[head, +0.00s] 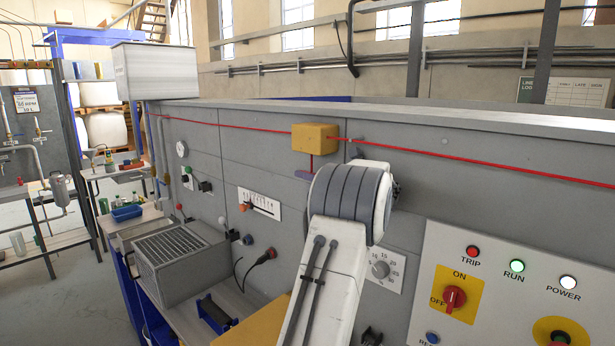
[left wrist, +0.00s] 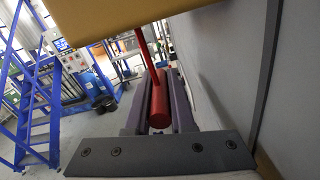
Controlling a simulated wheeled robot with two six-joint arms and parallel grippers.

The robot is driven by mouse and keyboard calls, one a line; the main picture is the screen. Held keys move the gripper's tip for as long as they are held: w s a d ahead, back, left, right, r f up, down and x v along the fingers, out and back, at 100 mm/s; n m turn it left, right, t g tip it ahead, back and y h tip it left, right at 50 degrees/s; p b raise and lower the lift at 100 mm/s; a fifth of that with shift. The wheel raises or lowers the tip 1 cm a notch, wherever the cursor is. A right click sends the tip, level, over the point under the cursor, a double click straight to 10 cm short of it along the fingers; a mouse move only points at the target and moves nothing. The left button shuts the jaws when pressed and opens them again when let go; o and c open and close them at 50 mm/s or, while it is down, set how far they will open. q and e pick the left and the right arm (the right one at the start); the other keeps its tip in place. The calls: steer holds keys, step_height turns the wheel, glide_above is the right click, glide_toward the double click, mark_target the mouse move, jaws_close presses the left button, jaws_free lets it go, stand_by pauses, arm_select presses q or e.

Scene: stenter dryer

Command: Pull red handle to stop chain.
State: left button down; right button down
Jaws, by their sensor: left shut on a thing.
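The red handle (left wrist: 160,105) hangs on a red rod below the yellow box (head: 315,138). In the head view only the red rod (head: 311,162) shows under the box; the grip below is hidden behind my left gripper and wrist. My left gripper (head: 304,176) is just under the yellow box, close to the grey panel. In the left wrist view the handle lies between the two purple-grey fingers, and the gripper is shut on it. The underside of the yellow box (left wrist: 105,20) fills the top of that view. My right gripper is not in view.
A red cord (head: 470,160) runs along the grey panel through the yellow box. At lower right a control panel (head: 505,285) carries lamps and a red switch (head: 454,298). A dial (head: 380,270) sits beside my left arm. A grey vented box (head: 175,255) stands at left.

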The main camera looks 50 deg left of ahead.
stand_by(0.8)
arm_select(q)
step_height(320, 180, down, 3)
steer(key=shift+r+b, duration=0.2)
steer(key=shift+b, duration=0.8)
steer(key=c, duration=0.8)
jaws_free()
steer(key=shift+o, duration=0.2)
